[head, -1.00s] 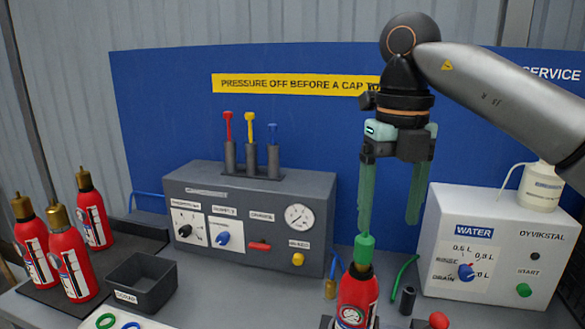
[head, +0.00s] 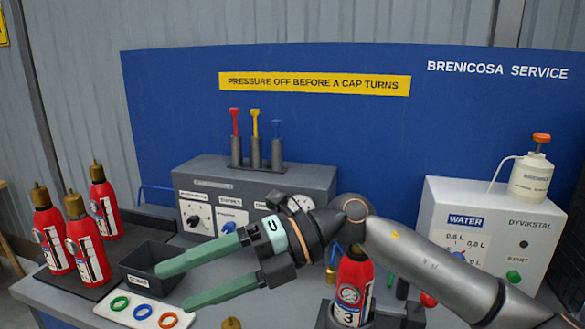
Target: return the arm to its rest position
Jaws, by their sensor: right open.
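My right arm crosses the lower right of the head view. Its right gripper (head: 172,287) points left, with two long green fingers spread apart and nothing between them. The fingertips are over the front left of the bench, close to the black bin (head: 150,285) and the ring tray (head: 104,309) in the picture. My left gripper is not in view.
Several red extinguishers (head: 105,208) stand on a dark mat at left. A grey control box (head: 195,180) and a white water box (head: 500,205) with a pump bottle (head: 531,178) stand at the back. A brass cap (head: 231,323) shows at the bottom edge.

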